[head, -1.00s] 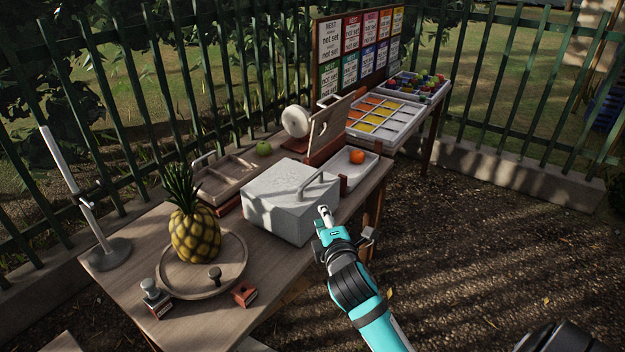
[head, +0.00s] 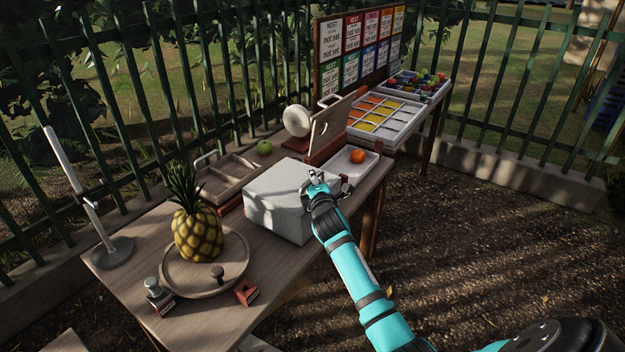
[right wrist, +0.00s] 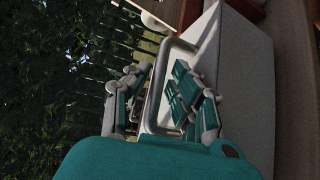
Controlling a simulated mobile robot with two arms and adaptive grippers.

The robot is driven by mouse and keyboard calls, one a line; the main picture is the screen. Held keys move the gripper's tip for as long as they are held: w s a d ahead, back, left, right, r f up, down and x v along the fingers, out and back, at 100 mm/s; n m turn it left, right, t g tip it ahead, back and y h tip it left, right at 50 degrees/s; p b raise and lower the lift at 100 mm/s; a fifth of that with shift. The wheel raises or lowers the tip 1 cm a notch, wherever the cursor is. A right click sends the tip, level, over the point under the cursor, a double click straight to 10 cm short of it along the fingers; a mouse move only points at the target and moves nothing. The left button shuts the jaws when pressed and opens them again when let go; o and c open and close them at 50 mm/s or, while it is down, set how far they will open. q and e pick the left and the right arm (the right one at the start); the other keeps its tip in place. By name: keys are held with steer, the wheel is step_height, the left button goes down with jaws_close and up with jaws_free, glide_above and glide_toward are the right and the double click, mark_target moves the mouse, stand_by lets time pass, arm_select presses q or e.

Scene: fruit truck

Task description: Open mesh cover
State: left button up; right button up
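The mesh cover (head: 277,203) looks like a pale grey box-shaped lid on the wooden table, and it is shut. Its bar handle is mostly hidden behind my right gripper (head: 315,178) in the head view. In the right wrist view the metal handle (right wrist: 160,80) runs between the two fingers of my right gripper (right wrist: 157,100). The fingers are apart, one on each side of the handle, with no clear grip on it. My left gripper is not in view.
A pineapple (head: 198,234) stands on a round wooden tray (head: 232,275) left of the cover. A white tray (head: 345,183) with an orange (head: 357,156) sits close on the right.

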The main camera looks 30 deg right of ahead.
steer(key=shift+w+d, duration=0.15)
steer(key=shift+w, duration=0.25)
jaws_close()
